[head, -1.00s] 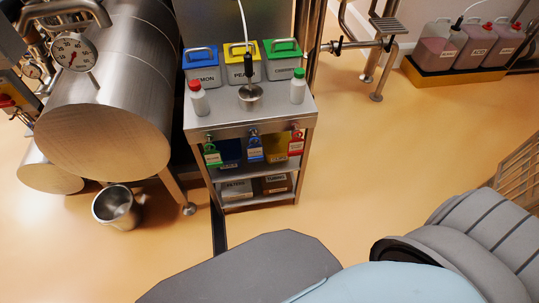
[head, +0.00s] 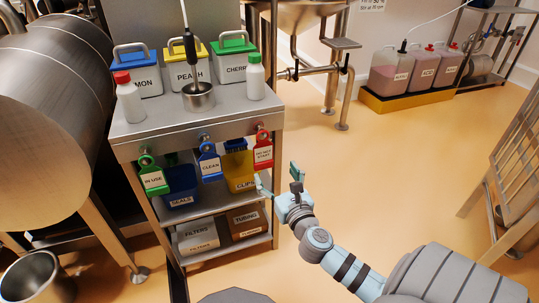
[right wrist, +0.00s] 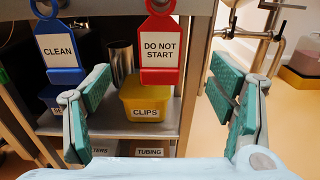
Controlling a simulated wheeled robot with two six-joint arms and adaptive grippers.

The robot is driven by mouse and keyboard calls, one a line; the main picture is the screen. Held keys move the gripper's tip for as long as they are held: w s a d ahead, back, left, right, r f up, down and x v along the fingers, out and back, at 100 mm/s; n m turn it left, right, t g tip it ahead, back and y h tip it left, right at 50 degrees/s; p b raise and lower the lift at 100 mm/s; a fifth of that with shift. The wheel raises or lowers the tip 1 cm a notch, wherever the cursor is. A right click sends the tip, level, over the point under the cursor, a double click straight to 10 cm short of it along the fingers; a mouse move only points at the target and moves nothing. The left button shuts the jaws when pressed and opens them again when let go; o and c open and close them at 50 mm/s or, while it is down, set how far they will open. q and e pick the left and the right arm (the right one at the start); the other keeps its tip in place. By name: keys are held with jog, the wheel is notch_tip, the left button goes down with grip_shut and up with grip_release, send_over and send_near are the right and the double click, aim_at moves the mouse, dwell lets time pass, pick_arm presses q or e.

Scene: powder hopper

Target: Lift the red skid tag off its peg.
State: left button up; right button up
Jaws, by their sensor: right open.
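The red skid tag (head: 263,151), labelled DO NOT START, hangs from a peg at the right end of the steel cart's front rail. In the right wrist view the red tag (right wrist: 160,74) hangs upright ahead, its peg at the top edge. My right gripper (head: 280,182) is open and empty, in front of and below the tag, apart from it. In the right wrist view its two green-padded fingers (right wrist: 160,90) stand wide apart, left and right of the tag's lower end. My left gripper is not in view.
A blue CLEAN tag (head: 209,162) hangs just left of the red one, and a green IN USE tag (head: 151,175) farther left. Bins, including a yellow CLIPS bin (right wrist: 145,97), sit on the cart shelves behind. Open floor (head: 400,165) lies to the right.

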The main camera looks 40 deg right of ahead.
aim_at(263, 149)
jog(key=b+x, duration=0.2)
jog(key=x, duration=0.8)
jog(key=shift+d+f, duration=0.1)
jog(key=shift+f, duration=0.05)
jog(key=shift+w+d, duration=0.1)
jog(key=shift+w, duration=0.4)
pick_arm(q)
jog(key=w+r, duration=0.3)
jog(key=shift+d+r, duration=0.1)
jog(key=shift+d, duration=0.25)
pick_arm(e)
jog(key=c, duration=1.2)
jog(key=shift+r+p, duration=0.8)
jog(key=shift+c, duration=0.2)
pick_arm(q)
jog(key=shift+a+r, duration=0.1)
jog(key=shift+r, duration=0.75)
pick_arm(e)
jog(key=shift+f, duration=0.1)
